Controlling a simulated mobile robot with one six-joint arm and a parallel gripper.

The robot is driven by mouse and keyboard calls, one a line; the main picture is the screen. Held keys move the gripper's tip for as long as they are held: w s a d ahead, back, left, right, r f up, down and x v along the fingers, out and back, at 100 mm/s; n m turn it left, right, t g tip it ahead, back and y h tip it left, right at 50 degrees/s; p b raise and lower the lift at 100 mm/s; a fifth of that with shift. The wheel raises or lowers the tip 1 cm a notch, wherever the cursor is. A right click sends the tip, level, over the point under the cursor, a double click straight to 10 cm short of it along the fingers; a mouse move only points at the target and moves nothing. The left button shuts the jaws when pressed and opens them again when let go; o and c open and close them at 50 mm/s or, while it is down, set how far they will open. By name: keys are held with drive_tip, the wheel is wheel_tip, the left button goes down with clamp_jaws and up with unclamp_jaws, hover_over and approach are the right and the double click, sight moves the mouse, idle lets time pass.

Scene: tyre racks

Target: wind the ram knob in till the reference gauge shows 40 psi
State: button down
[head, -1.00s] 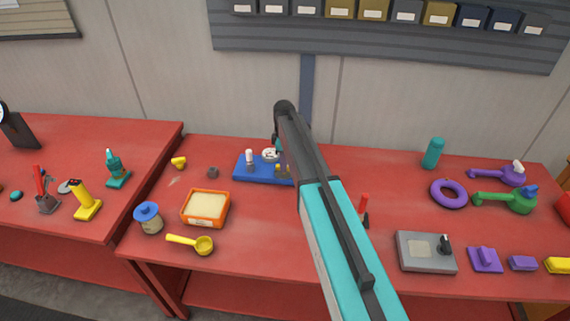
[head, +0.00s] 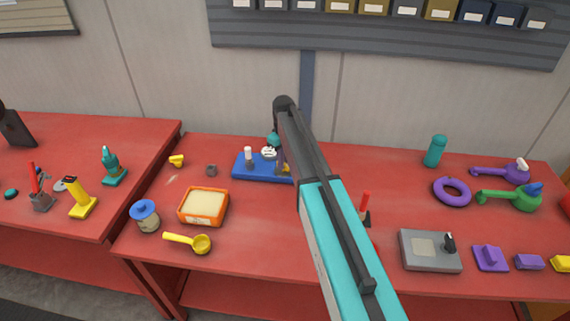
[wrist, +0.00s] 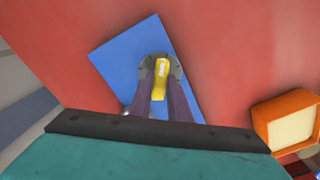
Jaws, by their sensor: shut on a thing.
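The pressure rig has a flat blue base (head: 243,166) on the red bench, partly hidden behind my arm in the head view. A white cylinder (head: 248,153) and a small pale dial (head: 269,153) stand on it; the dial is too small to read. In the wrist view the blue base (wrist: 118,62) lies below my gripper (wrist: 160,72). Its two fingers are shut on the ram knob, a dark grey round part with a yellow bar (wrist: 162,75) showing between them. The fingers and my wrist hide the lower part of the base.
An orange tray (head: 181,214), a yellow scoop (head: 201,244) and a blue-lidded jar (head: 145,222) stand left of my arm. A grey box (head: 415,261), purple ring (head: 436,194) and teal bottle (head: 435,151) are on the right. Labelled bins hang on the wall panel above.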

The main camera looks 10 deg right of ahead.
drive_tip(key=m+b, duration=0.1)
drive_tip(key=m, duration=0.2)
drive_tip(key=shift+f+m, duration=0.1)
drive_tip(key=shift+m, duration=0.2)
drive_tip(key=shift+a+m+b, duration=0.1)
drive_tip(key=shift+m+b, duration=0.3)
drive_tip(key=shift+m, duration=1.5)
drive_tip(key=c, duration=1.7)
unclamp_jaws()
drive_tip(key=shift+o, duration=0.2)
drive_tip(key=shift+r, duration=0.2)
wheel_tip(320, 180, up, 14)
drive_tip(key=b, duration=0.3)
drive_tip(key=shift+f, duration=0.2)
drive_tip(key=shift+f, duration=0.1)
